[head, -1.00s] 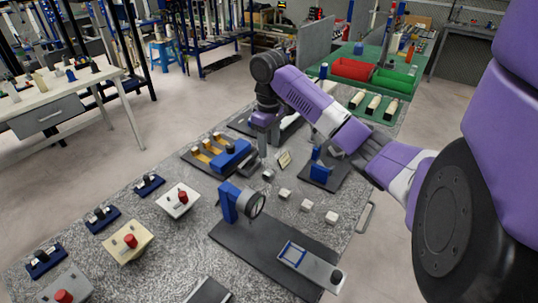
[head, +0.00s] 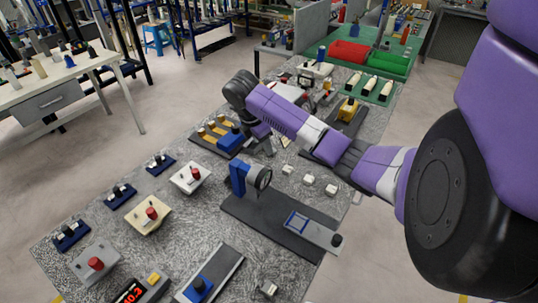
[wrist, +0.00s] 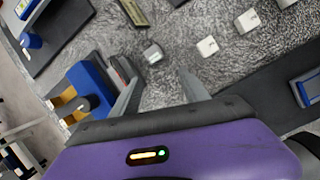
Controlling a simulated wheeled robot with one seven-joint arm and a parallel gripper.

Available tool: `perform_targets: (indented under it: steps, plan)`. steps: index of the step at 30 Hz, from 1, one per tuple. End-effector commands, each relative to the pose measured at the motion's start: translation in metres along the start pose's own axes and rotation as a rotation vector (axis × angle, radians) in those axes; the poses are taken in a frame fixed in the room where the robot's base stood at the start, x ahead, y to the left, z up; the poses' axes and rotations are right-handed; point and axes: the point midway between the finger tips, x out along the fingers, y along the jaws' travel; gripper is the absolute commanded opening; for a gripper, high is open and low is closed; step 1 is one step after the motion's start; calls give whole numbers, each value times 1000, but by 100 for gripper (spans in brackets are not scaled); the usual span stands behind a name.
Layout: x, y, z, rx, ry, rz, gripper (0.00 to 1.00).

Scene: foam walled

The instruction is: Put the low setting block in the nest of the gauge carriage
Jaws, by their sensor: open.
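Several small pale setting blocks stand in a row on the speckled table. In the head view I see blocks at the centre (head: 308,180) and to its right (head: 331,190). In the wrist view a greyer block (wrist: 153,53) lies ahead, between the lines of my open fingers, with paler blocks (wrist: 207,46) to its right. I cannot tell their heights. My gripper (wrist: 158,90) is open and empty above the table. The gauge carriage (head: 318,232) is a grey plate with a blue-framed nest (head: 297,222), which looks empty. It lies on a dark base beside the blue dial gauge stand (head: 239,178).
A blue clamp fixture (head: 230,140) with yellow parts stands close left of my gripper. Button boxes (head: 190,177) and small dark blue racks fill the table's left side. Red (head: 350,52) and green bins stand at the back.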

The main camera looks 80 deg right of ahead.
Motion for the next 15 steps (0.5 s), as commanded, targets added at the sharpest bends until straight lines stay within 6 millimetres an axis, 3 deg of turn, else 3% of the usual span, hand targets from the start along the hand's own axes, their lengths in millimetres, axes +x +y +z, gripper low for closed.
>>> perform_targets:
  steps: [6, 15]
  plan:
    - [0, 8, 11, -272, -58, 28, 53]
    - [10, 8, 13, -375, -61, 25, 53]
